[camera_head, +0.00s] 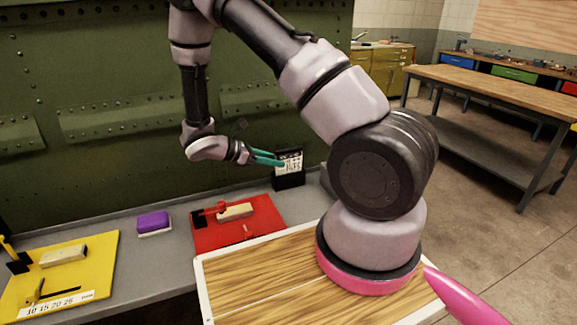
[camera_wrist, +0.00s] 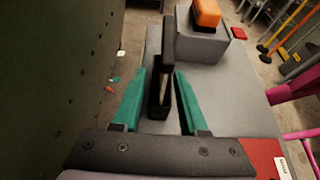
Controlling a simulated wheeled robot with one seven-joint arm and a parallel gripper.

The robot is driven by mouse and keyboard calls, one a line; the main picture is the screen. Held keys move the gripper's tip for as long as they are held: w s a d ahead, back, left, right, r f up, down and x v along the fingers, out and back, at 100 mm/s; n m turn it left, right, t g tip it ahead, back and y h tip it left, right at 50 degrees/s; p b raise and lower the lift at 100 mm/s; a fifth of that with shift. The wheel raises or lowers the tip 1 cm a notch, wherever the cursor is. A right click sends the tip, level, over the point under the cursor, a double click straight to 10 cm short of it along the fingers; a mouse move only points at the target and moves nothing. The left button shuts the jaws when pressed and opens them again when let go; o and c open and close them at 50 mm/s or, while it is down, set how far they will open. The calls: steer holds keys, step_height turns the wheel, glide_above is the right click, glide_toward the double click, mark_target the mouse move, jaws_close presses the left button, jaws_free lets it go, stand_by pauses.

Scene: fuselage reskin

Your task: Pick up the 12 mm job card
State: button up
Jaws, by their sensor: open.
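The job card (camera_head: 291,163) is a white card with dark print, standing upright in a black holder (camera_head: 289,182) on the grey bench by the green wall. Its print is too small to read for certain. My gripper (camera_head: 268,159) has teal fingers and is at the card's left edge in the head view. In the wrist view the open fingers (camera_wrist: 158,95) lie on either side of the dark holder (camera_wrist: 168,45), with a thin pale edge, probably the card, between them. I cannot tell whether either finger touches it.
A red board (camera_head: 212,237) with a red tool and a beige block lies left of the holder. A purple block (camera_head: 153,221) and a yellow board (camera_head: 95,262) lie farther left. In the wrist view a grey box (camera_wrist: 205,45) with an orange object (camera_wrist: 207,13) stands beyond the holder.

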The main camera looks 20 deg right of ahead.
mark_target(301, 166)
steer(key=x, duration=0.5)
steer(key=shift+s+d, duration=0.15)
steer(key=shift+s, duration=0.1)
jaws_close()
